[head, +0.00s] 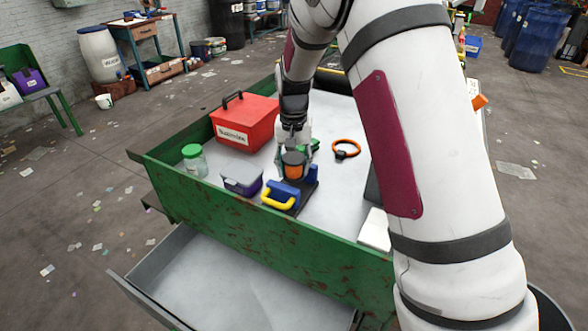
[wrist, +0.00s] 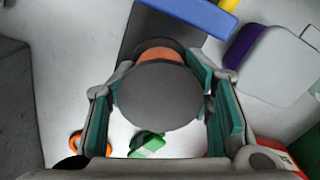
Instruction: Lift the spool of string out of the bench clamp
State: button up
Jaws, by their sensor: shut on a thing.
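The spool of string (head: 292,171) is orange with dark grey end discs. It stands upright in my gripper (head: 293,150), which comes down from above. In the wrist view, a round dark disc of the spool (wrist: 160,97) fills the space between two green-padded fingers, which close on its sides. The bench clamp (head: 284,192) has a blue jaw, a yellow handle and a dark base. Its blue jaw (wrist: 192,12) shows at the top of the wrist view, apart from the spool. I cannot tell whether the spool still touches the clamp's base.
A red toolbox (head: 245,122) stands behind left. A green-lidded jar (head: 194,161) and a grey-lidded purple box (head: 242,180) stand left of the clamp. An orange ring (head: 346,149) lies to the right. The green bench edge (head: 250,225) is in front, above an open drawer (head: 235,290).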

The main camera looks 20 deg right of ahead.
aim_at(294, 157)
jog(key=shift+r+p, duration=0.7)
jog(key=shift+r, duration=1.5)
